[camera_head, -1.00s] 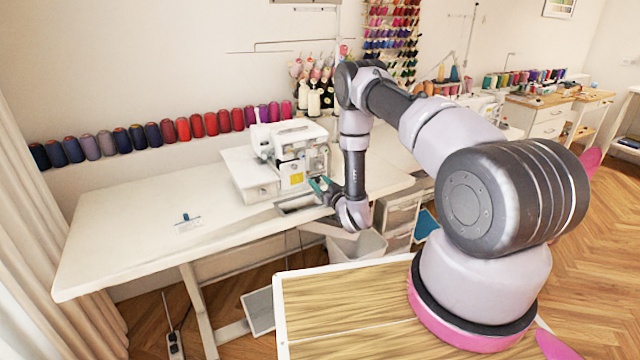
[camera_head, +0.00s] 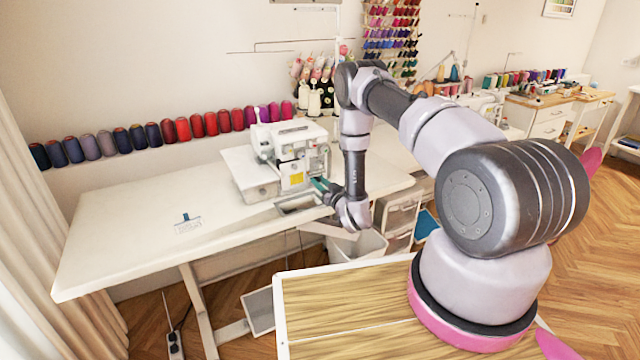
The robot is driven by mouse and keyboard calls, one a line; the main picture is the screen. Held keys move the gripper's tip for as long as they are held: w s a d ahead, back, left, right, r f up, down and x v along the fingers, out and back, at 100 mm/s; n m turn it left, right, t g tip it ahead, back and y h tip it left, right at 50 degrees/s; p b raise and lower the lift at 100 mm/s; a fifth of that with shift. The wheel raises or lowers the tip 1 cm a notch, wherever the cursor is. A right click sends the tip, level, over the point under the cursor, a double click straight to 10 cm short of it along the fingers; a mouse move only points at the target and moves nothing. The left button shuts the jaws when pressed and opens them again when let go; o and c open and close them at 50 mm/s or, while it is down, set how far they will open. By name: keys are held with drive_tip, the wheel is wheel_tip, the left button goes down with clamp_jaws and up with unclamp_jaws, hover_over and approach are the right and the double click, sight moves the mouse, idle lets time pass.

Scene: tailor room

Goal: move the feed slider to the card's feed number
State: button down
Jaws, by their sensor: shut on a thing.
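The white sewing machine (camera_head: 285,142) stands toward the right of the white table, with a yellow label on its front. My gripper (camera_head: 318,184) is at the lower right of the machine's front, its teal fingers pointing at it. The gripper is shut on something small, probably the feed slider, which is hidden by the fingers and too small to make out. The card (camera_head: 188,227) lies on the left part of the table with a small blue holder or clip at its top. Its number is too small to read.
Several thread spools (camera_head: 165,133) line the wall behind. A white bin (camera_head: 357,248) and drawers (camera_head: 400,220) stand below the table at the right. A wood-topped surface (camera_head: 340,300) lies under my arm.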

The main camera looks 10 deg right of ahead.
idle(0.8)
drive_tip(key=shift+w+d, duration=0.25)
drive_tip(key=shift+d, duration=0.55)
drive_tip(key=shift+a, duration=0.1)
drive_tip(key=c, duration=0.7)
unclamp_jaws()
drive_tip(key=v, duration=1.1)
drive_tip(key=shift+w, duration=0.1)
